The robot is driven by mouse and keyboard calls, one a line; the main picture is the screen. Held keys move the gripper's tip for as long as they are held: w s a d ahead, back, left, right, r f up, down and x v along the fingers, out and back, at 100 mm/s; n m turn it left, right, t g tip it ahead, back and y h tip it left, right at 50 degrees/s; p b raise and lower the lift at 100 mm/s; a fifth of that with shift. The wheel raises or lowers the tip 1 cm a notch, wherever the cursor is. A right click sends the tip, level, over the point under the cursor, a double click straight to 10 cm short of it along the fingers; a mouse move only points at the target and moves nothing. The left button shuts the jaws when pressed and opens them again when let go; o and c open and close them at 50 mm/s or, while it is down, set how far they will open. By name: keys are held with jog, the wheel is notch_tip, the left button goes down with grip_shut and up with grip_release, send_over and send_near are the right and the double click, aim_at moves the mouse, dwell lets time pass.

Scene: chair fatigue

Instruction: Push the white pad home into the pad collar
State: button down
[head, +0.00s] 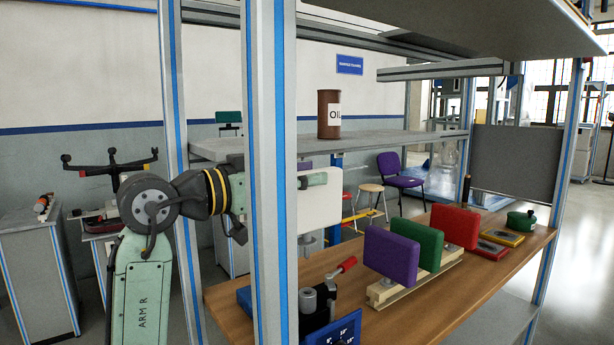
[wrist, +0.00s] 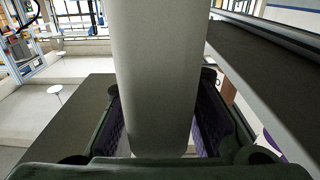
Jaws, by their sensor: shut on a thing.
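The white pad (head: 322,208) is upright above the left part of the wooden bench, partly behind a rack post in the head view. My gripper (head: 312,181) is shut on its upper part. In the wrist view the white pad (wrist: 155,70) stands between my two purple-lined fingers. A short grey stem (head: 307,241) shows under the pad. A grey cylinder (head: 308,299), which looks like the pad collar, stands on a dark fixture lower down at the bench's front. The pad appears above it and apart from it; their alignment in depth is unclear.
A red-handled lever (head: 344,267) stands beside the collar. Purple (head: 391,256), green (head: 430,249) and red (head: 455,226) pads stand in a wooden rack to the right. The blue-striped post (head: 271,170) stands close in front of my arm.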

aim_at(305, 234)
jog(key=shift+d+f+b, duration=0.1)
jog(key=shift+f+b, duration=1.75)
jog(key=shift+f, duration=0.95)
jog(key=shift+f+b, duration=1.25)
jog(key=shift+f, duration=0.85)
jog(key=c, duration=1.2)
grip_release()
jog(key=shift+c, duration=0.2)
jog(key=v, duration=1.2)
jog(key=shift+w, duration=0.1)
